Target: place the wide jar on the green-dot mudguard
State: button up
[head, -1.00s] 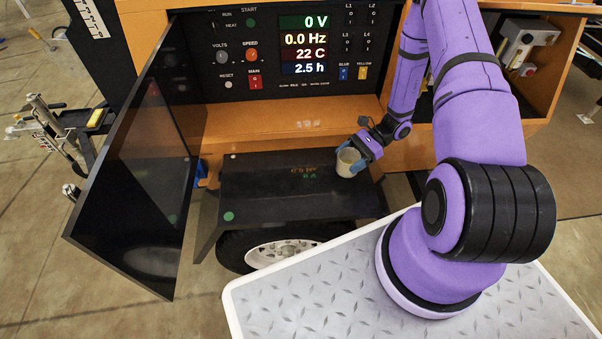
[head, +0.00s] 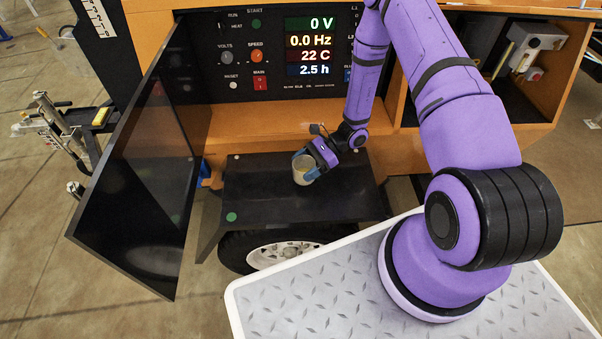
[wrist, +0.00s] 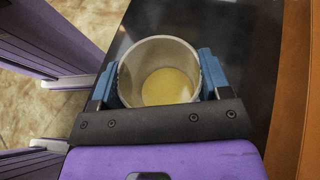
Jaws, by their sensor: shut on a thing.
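The wide jar (head: 304,172) is a pale, open-topped cup with a yellowish inside bottom. In the wrist view the jar (wrist: 158,62) sits between the two blue fingers of my gripper (wrist: 160,80), which is shut on it. In the head view my gripper (head: 306,168) holds it upright over the black mudguard (head: 270,205), near its middle. I cannot tell whether the jar touches the surface. The green dot (head: 231,217) is at the mudguard's front left corner.
A dark open door panel (head: 140,185) stands left of the mudguard. The control panel (head: 270,55) and an orange ledge (head: 260,125) are behind it. A wheel (head: 280,250) is below. The mudguard's left and front parts are clear.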

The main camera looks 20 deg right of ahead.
aim_at(295, 178)
jog(key=shift+w+a, duration=0.1)
jog(key=shift+a, duration=0.35)
notch_tip(295, 178, down, 4)
jog(key=shift+a+r, duration=0.1)
jog(key=shift+r, duration=0.05)
jog(key=o, duration=0.9)
jog(key=shift+o, duration=0.2)
jog(key=shift+w, duration=0.1)
